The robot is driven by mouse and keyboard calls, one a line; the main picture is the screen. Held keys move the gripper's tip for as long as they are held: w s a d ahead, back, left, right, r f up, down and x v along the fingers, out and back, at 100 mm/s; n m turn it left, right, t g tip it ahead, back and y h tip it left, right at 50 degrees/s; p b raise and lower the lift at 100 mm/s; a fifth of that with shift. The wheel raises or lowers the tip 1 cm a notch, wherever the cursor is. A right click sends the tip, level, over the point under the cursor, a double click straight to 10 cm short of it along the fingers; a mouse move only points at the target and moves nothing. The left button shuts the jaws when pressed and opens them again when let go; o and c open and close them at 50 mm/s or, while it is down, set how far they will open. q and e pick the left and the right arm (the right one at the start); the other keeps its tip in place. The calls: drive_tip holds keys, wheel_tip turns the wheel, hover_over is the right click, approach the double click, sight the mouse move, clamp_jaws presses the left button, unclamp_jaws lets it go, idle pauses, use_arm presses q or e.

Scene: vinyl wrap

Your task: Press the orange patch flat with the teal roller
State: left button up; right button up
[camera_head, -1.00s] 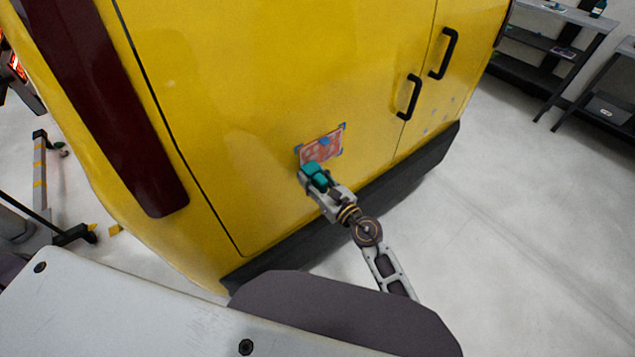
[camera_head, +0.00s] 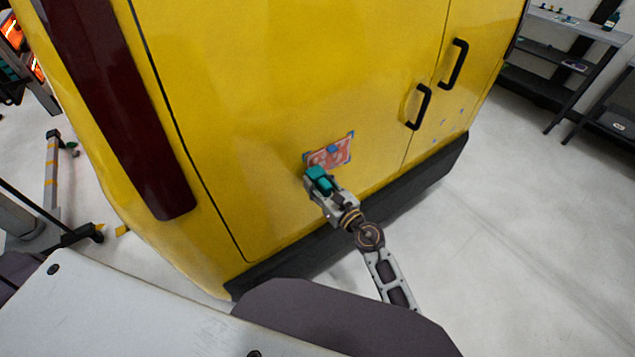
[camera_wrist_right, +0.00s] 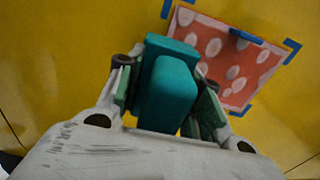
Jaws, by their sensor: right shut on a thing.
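The orange patch (camera_head: 333,152) is on the yellow van door, with pale blotches across it and blue pieces at its corners and top edge. It also shows in the right wrist view (camera_wrist_right: 232,62), where its lower left part is hidden behind the roller. My right gripper (camera_head: 317,183) is shut on the teal roller (camera_head: 319,177), which is at the lower left of the patch. In the right wrist view the teal roller (camera_wrist_right: 170,85) sits between the fingers. I cannot tell whether it touches the patch. My left gripper is not in view.
The yellow van (camera_head: 270,80) fills the middle, with two black door handles (camera_head: 419,107) right of the patch and a dark bumper (camera_head: 425,180) below. A grey shelf table (camera_head: 570,40) stands at the far right. The floor on the right is clear.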

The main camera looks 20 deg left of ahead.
sight(327, 163)
drive_tip(key=shift+w+a, duration=0.5)
drive_tip(key=shift+a, duration=0.05)
idle(0.7)
drive_tip(key=shift+w+d, duration=0.1)
drive_tip(key=shift+w+d, duration=0.6)
drive_tip(key=shift+w, duration=0.1)
drive_tip(key=shift+w+d, duration=0.1)
drive_tip(key=shift+w, duration=0.05)
drive_tip(key=shift+w+d+r+b, duration=0.1)
drive_tip(key=shift+w+d+b, duration=0.45)
drive_tip(key=shift+w, duration=0.2)
drive_tip(key=shift+w+d, duration=0.1)
idle(0.4)
drive_tip(key=shift+w+d+b, duration=0.3)
drive_tip(key=shift+w+d, duration=0.3)
drive_tip(key=shift+w, duration=0.15)
drive_tip(key=shift+w+d, duration=0.1)
